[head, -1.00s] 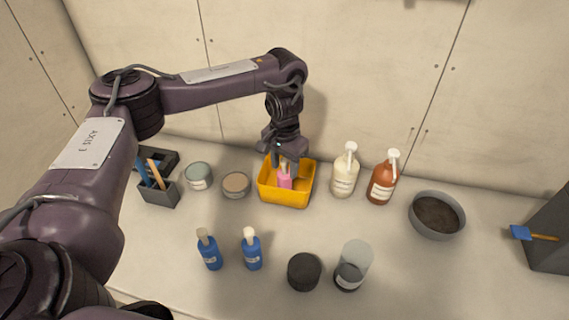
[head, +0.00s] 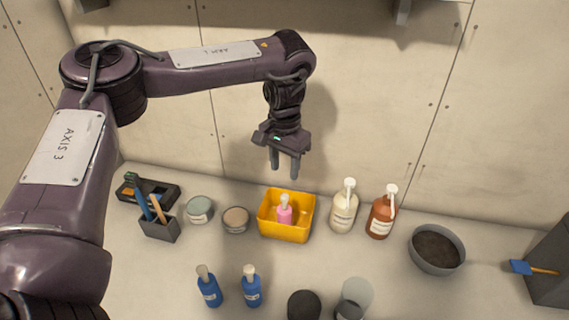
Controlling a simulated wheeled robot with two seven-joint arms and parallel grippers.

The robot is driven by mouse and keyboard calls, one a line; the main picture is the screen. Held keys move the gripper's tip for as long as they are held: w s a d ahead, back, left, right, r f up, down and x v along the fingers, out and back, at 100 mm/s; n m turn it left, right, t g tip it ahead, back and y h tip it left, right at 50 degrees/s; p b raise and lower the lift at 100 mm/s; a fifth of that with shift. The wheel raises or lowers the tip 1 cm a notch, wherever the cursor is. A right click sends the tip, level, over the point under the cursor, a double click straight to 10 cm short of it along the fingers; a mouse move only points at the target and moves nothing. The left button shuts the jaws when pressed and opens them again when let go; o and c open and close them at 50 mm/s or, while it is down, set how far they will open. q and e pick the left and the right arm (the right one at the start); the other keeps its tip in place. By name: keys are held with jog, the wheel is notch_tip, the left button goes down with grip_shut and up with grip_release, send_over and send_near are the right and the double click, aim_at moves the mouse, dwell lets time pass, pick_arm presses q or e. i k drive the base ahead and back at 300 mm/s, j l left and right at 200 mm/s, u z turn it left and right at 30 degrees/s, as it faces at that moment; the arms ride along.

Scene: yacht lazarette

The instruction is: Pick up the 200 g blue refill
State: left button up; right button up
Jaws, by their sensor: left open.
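Two blue bottles with pale caps stand upright at the front left of the counter: a left blue bottle (head: 209,291) and a right blue bottle (head: 251,291). Their labels are too small to read, so I cannot tell which is the 200 g refill. My left gripper (head: 285,172) is open and empty, pointing down above the yellow bin (head: 285,233), behind the blue bottles and apart from them. A pink bottle (head: 285,214) stands inside the bin. My right gripper is not in view.
Cream (head: 343,214) and brown (head: 381,217) pump bottles stand right of the bin. A grey bowl (head: 436,250) is farther right. Two round tins (head: 199,210) (head: 236,220) and a tool holder (head: 159,229) are left. A dark lid (head: 304,306) and clear jar (head: 355,298) stand at front.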

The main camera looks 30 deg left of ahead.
aim_at(251, 282)
jog(key=k, duration=1.5)
